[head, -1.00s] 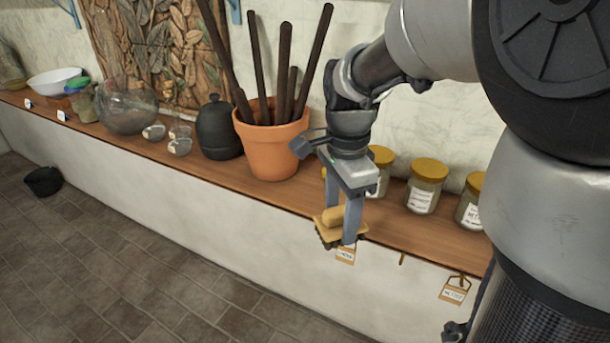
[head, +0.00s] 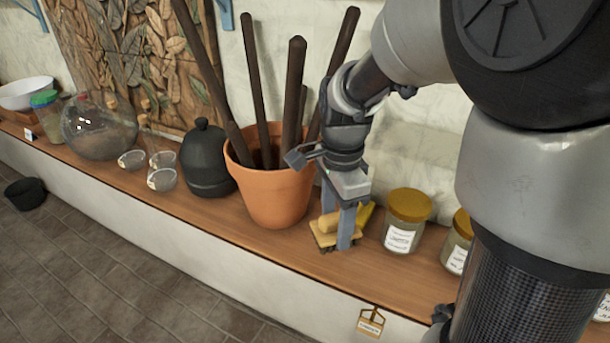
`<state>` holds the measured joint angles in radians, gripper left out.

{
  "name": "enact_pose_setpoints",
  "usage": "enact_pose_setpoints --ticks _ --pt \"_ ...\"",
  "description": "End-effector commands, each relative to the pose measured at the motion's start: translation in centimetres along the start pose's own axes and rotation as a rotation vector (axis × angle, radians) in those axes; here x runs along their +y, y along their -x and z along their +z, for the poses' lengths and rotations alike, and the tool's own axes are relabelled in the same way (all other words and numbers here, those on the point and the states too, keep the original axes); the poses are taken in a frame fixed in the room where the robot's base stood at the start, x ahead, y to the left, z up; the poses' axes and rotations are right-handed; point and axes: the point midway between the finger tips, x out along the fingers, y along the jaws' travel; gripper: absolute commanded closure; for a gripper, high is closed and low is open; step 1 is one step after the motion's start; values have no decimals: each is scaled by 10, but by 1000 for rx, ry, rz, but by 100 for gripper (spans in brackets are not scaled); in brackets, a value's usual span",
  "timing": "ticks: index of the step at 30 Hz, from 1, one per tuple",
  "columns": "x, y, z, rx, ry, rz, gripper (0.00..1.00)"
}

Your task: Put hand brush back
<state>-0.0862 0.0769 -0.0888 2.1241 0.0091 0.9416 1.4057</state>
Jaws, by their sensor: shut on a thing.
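The hand brush (head: 324,234) is a small yellow-tan block with a rounded grip on top and dark bristles beneath. My gripper (head: 337,228) points down and is shut on the brush's grip. The brush is over the wooden shelf (head: 290,262), between the terracotta pot and the jars. Its bristles are at or very near the shelf surface; I cannot tell whether they touch. A yellow object (head: 365,215) shows just behind my gripper, mostly hidden.
The terracotta pot (head: 270,195) with several dark rods stands close at the left. Lidded jars (head: 404,222) stand at the right. A black vessel (head: 207,160) and glassware (head: 100,125) are farther left. A tag (head: 371,322) hangs below the shelf's front edge.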

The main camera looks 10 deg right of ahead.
Motion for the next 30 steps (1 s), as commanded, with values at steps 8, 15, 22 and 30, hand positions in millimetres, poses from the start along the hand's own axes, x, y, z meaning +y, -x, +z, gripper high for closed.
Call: enact_pose_setpoints --ticks 8,15,22,30 --pt "1 -33 0 0 -1 3 72" --pt "0 -57 0 0 -1 -1 72" --pt "0 -58 0 1 0 -2 72" --pt "0 -60 0 0 0 -1 29"
